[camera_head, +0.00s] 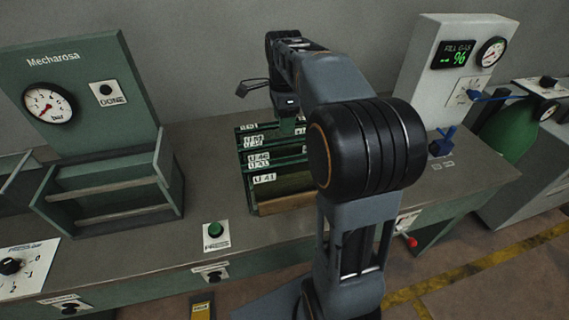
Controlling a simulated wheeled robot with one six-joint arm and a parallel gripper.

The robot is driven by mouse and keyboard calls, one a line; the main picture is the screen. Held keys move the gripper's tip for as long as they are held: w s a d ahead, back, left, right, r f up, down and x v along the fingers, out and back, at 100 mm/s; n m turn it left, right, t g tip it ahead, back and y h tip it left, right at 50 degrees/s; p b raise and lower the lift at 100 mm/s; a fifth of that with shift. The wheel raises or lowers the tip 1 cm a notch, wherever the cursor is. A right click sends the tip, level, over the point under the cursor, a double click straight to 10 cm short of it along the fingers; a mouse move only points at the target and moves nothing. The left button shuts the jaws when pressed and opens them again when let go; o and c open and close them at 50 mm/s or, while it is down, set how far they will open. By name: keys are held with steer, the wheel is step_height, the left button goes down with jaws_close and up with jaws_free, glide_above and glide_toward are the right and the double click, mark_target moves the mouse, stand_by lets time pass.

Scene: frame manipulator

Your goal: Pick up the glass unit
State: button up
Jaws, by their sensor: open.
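A green rack (252,197) stands on the bench behind my arm, with several slots marked by white labels such as U 4.1. No glass pane shows clearly in it; any glass unit there is too thin or too hidden to tell. My gripper (262,92) is above the back of the rack, with one dark finger reaching out to the left. It is open. My arm hides the right side of the rack and part of the gripper, so I cannot tell whether it touches anything.
A green Mecharosa press (88,90) with a gauge and frame stands at left. A green button (215,230) is on the bench front. A grey fill-gas panel (455,75), blue clamp (442,140) and green cylinder (515,130) are at right. Bench between press and rack is clear.

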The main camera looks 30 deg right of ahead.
mark_target(285, 139)
step_height(285, 139, down, 5)
steer(key=shift+r, duration=0.15)
steer(key=shift+s+d+f, duration=0.1)
steer(key=shift+f, duration=2.55)
jaws_close()
steer(key=shift+r, duration=0.1)
